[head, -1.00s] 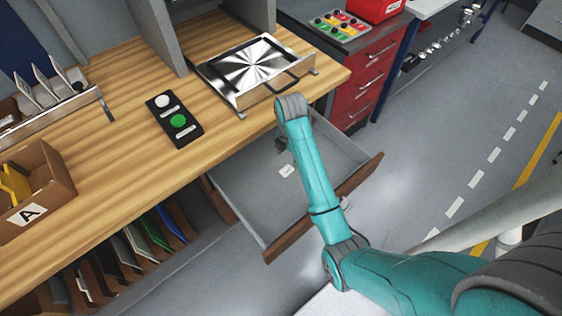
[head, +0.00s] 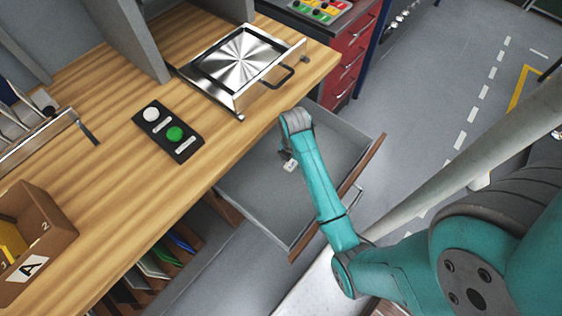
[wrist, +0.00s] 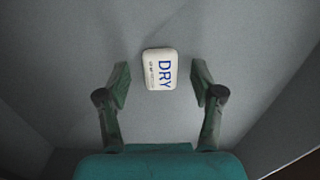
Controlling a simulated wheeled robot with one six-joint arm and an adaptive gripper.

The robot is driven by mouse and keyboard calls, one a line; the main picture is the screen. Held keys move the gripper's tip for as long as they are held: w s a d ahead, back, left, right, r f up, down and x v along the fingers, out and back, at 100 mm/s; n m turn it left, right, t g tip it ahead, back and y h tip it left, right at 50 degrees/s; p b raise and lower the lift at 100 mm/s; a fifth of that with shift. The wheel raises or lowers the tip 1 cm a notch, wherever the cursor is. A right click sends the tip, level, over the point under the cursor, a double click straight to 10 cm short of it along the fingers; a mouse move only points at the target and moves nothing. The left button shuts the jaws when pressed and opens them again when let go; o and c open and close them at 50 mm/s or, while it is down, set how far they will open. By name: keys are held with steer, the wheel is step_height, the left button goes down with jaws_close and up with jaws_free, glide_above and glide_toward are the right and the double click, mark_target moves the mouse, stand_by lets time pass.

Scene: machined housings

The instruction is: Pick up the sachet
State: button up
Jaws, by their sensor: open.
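The sachet (wrist: 160,69) is small and white with blue "DRY" lettering. In the wrist view it lies on the grey drawer floor, just ahead of and between the two fingertips. My gripper (wrist: 160,88) is open, with one finger on each side of the sachet and a gap to each; I cannot tell its height above the floor. In the head view the sachet (head: 290,165) shows as a small white patch beside my arm's end. The open drawer (head: 245,195) has a grey inside and a brown front. My gripper is mostly hidden behind my arm there.
The wooden worktop (head: 110,215) overhangs the drawer's back. On it are a button box (head: 168,135), a metal fixture with a handle (head: 240,62) and a brown bin marked A (head: 50,215). The drawer's walls surround my gripper. A red cabinet (head: 350,65) stands behind.

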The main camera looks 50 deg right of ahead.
steer(key=shift+f, duration=0.25)
steer(key=c, duration=1)
steer(key=shift+c, duration=0.2)
